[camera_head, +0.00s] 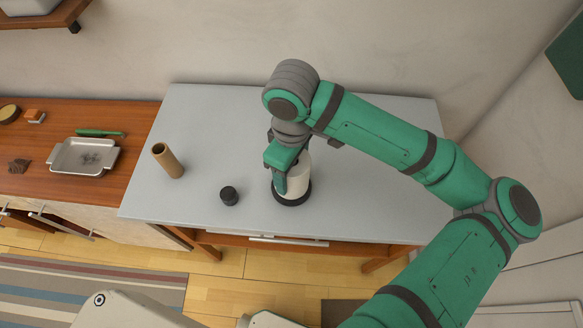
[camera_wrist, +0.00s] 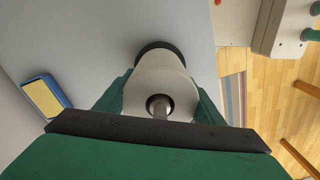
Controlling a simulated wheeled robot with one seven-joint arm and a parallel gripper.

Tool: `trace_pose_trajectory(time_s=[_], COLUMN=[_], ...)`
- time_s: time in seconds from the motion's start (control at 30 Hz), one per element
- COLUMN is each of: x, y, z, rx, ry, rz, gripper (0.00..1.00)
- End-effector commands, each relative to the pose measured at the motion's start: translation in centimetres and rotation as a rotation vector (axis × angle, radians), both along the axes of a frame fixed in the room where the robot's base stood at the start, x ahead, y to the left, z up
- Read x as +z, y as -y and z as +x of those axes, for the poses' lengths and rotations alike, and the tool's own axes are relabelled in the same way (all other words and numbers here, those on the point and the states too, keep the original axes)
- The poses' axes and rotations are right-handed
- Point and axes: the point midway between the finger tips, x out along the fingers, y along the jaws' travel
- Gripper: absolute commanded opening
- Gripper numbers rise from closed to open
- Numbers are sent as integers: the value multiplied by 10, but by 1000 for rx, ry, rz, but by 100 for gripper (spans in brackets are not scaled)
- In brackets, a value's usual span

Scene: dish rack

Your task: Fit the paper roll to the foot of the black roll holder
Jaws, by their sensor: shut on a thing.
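The white paper roll (camera_head: 301,182) stands upright in the head view, partly hidden by my gripper (camera_head: 285,176). My gripper is shut on the roll, with one finger on each side, as the wrist view shows. The black roll holder's round foot (camera_head: 292,201) shows at the roll's lower end; in the wrist view the foot (camera_wrist: 154,46) shows as a dark rim beyond the roll (camera_wrist: 158,72). The holder's metal post (camera_wrist: 158,106) shows in the roll's core opening, so the roll is around the post. I cannot tell whether roll and foot touch.
On the grey table (camera_head: 330,220), a brown cardboard tube (camera_head: 168,161) and a small black cylinder (camera_head: 229,196) stand to the left. A blue and yellow sponge (camera_wrist: 44,97) shows in the wrist view. A metal tray (camera_head: 83,157) is on the wooden counter.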

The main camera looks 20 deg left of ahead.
Motion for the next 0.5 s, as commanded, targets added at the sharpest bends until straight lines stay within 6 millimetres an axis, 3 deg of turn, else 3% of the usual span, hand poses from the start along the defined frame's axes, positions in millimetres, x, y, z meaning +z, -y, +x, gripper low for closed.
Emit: trace_pose_trajectory(time_s=[0.33, 0.37, 0.4, 0.43, 0.5], x=[-3, -4, -3, -3, -3], y=[0, 0, 0, 0, 0], z=[0, 0, 0, 0, 0], rx=[0, 0, 0, 0, 0], ry=[-1, -1, 0, 0, 0], rz=[0, 0, 0, 0, 0], gripper=[38, 65, 74, 81, 84])
